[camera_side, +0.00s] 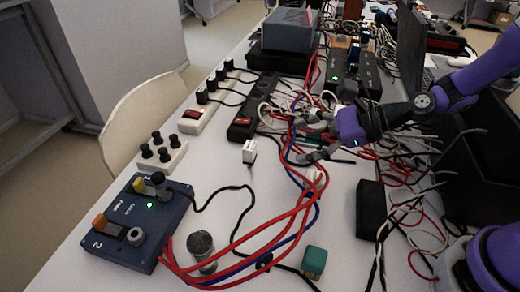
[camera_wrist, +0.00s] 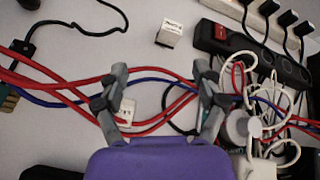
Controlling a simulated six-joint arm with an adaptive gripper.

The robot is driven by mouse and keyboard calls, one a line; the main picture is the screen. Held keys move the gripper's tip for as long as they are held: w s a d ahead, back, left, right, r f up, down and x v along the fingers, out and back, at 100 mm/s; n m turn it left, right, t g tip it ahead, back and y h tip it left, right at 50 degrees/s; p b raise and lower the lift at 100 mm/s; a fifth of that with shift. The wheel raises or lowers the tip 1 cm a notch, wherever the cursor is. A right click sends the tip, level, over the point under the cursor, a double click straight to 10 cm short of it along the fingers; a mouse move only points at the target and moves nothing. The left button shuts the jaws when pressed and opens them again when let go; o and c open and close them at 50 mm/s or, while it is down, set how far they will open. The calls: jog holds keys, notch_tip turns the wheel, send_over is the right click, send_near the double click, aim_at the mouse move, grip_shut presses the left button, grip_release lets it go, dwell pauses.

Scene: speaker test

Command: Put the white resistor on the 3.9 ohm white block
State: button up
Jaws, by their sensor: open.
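A small white block (camera_side: 249,151) stands alone on the white table in the side view. In the wrist view the same block (camera_wrist: 169,34) lies beyond the fingertips, roughly centred between them, with dark print on its top too small to read. A second white piece (camera_wrist: 126,110) shows beside my left finger, near the red cables; it also appears in the side view (camera_side: 312,177), partly covered by cables. I cannot tell which is the resistor and which is the 3.9 ohm block.
Red and blue cables (camera_wrist: 60,85) cross beneath the fingers. A black power strip (camera_wrist: 250,50) and tangled white cords lie to the right in the wrist view. A blue control box (camera_side: 135,222) and a white box with black knobs (camera_side: 160,155) stand left.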

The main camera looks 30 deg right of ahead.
aim_at(252, 146)
jog(key=w+a+f+m, duration=0.1)
jog(key=w+m+t, duration=0.1)
jog(key=w+m, duration=0.1)
jog(key=w+a+f+m, duration=0.1)
jog(key=shift+w+a+f+m+y, duration=0.2)
jog(key=shift+a+f+m+y, duration=0.1)
jog(key=shift+a+f+m, duration=0.1)
jog(key=x, duration=0.5)
jog(key=shift+w+a, duration=0.15)
jog(key=shift+w, duration=0.05)
grip_shut()
